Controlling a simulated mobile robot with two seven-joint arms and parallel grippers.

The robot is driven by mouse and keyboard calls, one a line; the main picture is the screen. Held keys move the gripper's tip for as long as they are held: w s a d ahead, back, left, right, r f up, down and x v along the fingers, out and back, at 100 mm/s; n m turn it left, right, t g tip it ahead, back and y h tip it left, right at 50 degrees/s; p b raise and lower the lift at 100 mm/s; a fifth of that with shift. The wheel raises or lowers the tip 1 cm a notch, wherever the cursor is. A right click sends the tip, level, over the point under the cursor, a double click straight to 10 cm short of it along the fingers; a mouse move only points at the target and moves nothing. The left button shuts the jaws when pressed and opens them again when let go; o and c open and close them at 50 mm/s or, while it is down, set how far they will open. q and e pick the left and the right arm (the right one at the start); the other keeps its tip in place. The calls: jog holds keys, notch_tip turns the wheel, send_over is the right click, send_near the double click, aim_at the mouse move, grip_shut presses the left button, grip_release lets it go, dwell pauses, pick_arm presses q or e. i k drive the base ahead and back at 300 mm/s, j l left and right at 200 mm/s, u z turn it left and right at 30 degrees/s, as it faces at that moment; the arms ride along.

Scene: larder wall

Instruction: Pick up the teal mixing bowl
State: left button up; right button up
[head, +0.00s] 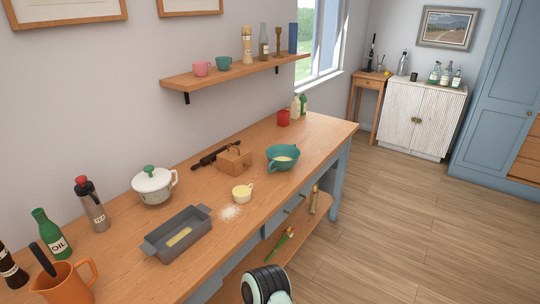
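The teal mixing bowl (281,167) stands upright on the wooden counter (322,140), toward its front edge and right of the middle. It has a small handle or lip at its rim and something pale yellow inside. Nothing is touching it from my side. Neither of my grippers shows in the head view, so whether they are open or shut is hidden.
Left of the bowl are a wooden box (234,160), a small cream cup (242,193) and spilled white powder (229,212). A grey baking dish (178,235) and lidded white pot (154,186) stand farther left. A red cup (283,118) stands behind. Counter right of the bowl is clear.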

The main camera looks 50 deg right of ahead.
aim_at(282, 157)
jog(key=k+l+u, duration=0.1)
jog(key=l+u, duration=0.3)
jog(key=l, duration=1.25)
jog(key=k+l+u, duration=0.1)
jog(key=l, duration=0.45)
jog(key=k+l, duration=0.15)
jog(key=l, duration=0.4)
jog(key=l+u, duration=0.1)
jog(key=l, duration=0.45)
jog(key=k, duration=0.05)
